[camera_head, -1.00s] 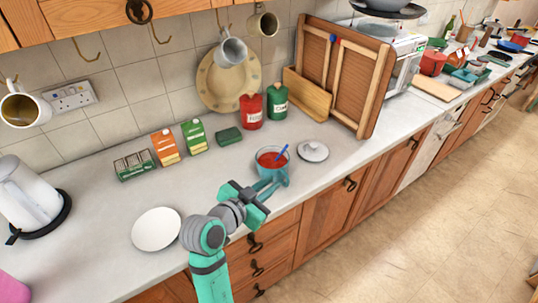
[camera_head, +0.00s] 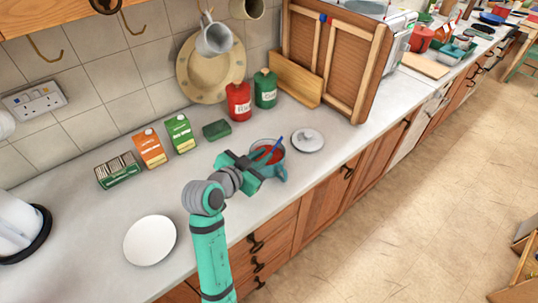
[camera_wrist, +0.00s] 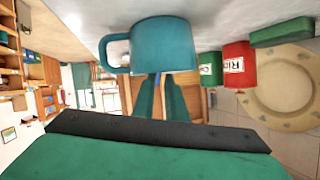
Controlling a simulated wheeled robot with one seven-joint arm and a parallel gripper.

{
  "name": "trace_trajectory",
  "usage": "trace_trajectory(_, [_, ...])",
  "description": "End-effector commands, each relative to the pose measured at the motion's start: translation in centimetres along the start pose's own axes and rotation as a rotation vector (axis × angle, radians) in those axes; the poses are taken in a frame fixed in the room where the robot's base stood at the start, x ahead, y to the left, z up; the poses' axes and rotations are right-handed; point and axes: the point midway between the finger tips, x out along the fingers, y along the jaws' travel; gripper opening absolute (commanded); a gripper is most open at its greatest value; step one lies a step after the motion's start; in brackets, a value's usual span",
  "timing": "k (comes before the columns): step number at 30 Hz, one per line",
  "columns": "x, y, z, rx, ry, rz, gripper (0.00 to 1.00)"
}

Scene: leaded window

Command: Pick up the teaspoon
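The teaspoon (camera_head: 276,143) shows as a blue handle leaning up and to the right out of a teal mug (camera_head: 281,173) with red contents. Its lower end is hidden in the mug. My gripper (camera_head: 262,171) is close to the near left side of the mug.
A red tin (camera_head: 239,102), a green tin (camera_head: 265,90) and a green box (camera_head: 216,130) stand behind. A white plate (camera_head: 150,240) lies at left.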

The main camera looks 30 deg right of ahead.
Motion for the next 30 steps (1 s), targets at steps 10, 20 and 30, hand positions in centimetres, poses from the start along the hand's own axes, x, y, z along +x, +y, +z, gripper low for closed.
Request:
trace_trajectory(10, [4.4, 0.0, 0.0, 0.0, -0.001, 0.001, 0.12])
trace_trajectory(20, [5.2, 0.0, 0.0, -0.001, 0.0, -0.001, 0.12])
trace_trajectory(30, [5.2, 0.0, 0.0, 0.0, 0.0, -0.001, 0.0])
